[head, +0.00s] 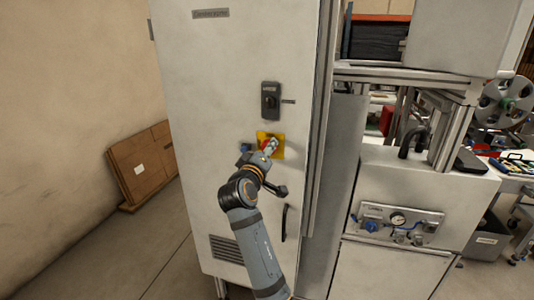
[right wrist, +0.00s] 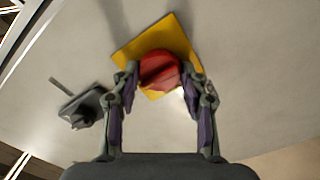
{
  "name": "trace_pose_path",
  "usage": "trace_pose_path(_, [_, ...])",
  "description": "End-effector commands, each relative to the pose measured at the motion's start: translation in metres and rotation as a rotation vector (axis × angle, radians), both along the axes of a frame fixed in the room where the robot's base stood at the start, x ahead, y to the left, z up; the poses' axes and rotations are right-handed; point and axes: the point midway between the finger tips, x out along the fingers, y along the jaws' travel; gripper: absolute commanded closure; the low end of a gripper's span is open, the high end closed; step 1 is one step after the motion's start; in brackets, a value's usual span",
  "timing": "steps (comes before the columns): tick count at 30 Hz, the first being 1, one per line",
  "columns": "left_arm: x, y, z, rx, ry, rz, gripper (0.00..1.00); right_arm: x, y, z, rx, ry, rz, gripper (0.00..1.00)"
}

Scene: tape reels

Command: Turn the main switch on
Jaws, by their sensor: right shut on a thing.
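The main switch is a red rotary knob (right wrist: 160,71) on a yellow plate (right wrist: 177,37), mounted on the front of a tall light-grey cabinet (head: 230,75). In the head view the yellow plate (head: 277,152) shows at the cabinet's mid height, with the knob partly hidden by my gripper. My right gripper (right wrist: 158,75) is shut on the red knob, one finger on each side; it also shows in the head view (head: 268,148). The knob's exact angle is hard to read. My left gripper is not in view.
A dark handle or lock (head: 270,100) sits on the cabinet above the yellow plate, and a long dark door handle (head: 284,222) below it. A grey machine with a gauge panel (head: 398,222) stands at right. Flat cardboard boxes (head: 142,165) lean against the left wall.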

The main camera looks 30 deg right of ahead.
Motion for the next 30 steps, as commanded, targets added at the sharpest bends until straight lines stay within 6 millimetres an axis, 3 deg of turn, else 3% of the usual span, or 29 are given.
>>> trace_pose_path(8, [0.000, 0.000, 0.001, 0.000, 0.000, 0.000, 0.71, 0.000, 0.000, 0.006, -0.008, -0.012, 0.002, 0.87])
trace_pose_path(9, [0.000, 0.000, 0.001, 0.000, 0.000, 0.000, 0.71, 0.000, 0.000, 0.006, -0.008, -0.012, 0.002, 0.52])
trace_pose_path(13, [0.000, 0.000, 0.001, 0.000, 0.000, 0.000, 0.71, 0.000, 0.000, 0.005, -0.006, -0.009, 0.001, 0.34])
trace_pose_path(23, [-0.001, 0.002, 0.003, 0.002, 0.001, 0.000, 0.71, 0.000, 0.000, 0.003, -0.009, 0.004, 0.001, 0.33])
trace_pose_path(26, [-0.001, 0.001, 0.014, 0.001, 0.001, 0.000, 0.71, 0.000, 0.000, 0.007, -0.050, 0.055, 0.001, 0.33])
trace_pose_path(30, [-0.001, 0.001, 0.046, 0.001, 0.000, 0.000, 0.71, 0.000, 0.000, 0.012, -0.193, 0.227, 0.000, 0.33])
